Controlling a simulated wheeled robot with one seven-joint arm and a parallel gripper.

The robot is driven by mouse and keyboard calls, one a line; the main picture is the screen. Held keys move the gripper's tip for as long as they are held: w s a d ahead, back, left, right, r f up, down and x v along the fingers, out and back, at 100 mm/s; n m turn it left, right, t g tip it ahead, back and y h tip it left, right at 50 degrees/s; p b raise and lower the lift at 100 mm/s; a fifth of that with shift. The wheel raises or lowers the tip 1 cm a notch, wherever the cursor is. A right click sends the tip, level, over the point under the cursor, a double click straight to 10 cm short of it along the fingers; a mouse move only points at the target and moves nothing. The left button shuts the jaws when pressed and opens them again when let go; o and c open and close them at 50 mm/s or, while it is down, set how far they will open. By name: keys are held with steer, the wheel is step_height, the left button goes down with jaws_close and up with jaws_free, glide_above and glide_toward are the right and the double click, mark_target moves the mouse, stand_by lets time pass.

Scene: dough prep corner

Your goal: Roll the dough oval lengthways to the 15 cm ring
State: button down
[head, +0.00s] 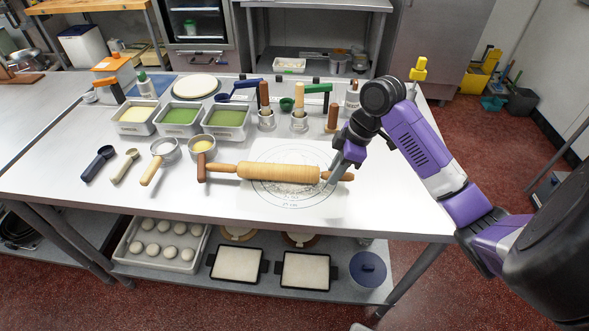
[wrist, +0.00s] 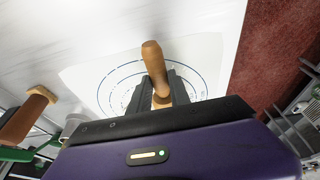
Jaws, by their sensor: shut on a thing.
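The wooden rolling pin (head: 279,172) lies across the white ring-marked mat (head: 275,207), its length running left to right in the head view. My gripper (head: 334,177) is shut on the pin's right handle. In the wrist view the handle (wrist: 153,62) stands out between the jaws of my gripper (wrist: 161,96), over the mat's printed rings (wrist: 113,82). I cannot make out the dough oval; the pin's barrel covers the middle of the rings. Pale speckles, perhaps flour, show beside the barrel.
A brown-handled tool (head: 201,167) stands close by the pin's left handle. Measuring scoops (head: 98,164) and small metal cups (head: 203,146) lie to the left. Several steel tubs (head: 181,117) and upright tools (head: 299,106) line the back. The table front (head: 400,205) is clear.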

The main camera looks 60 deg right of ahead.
steer(key=shift+w+d+f+b, duration=0.15)
steer(key=shift+w+d, duration=0.3)
steer(key=shift+d, duration=0.6)
steer(key=shift+w+d+b, duration=0.1)
steer(key=shift+w+d, duration=0.35)
steer(key=shift+d, duration=0.65)
steer(key=shift+w+d+f+b, duration=0.15)
steer(key=shift+w+d, duration=0.3)
steer(key=shift+d, duration=0.6)
steer(key=shift+r, duration=0.1)
steer(key=shift+s+a, duration=0.35)
steer(key=shift+a, duration=0.5)
steer(key=shift+s+a, duration=0.35)
steer(key=shift+a, duration=0.5)
steer(key=shift+p, duration=0.4)
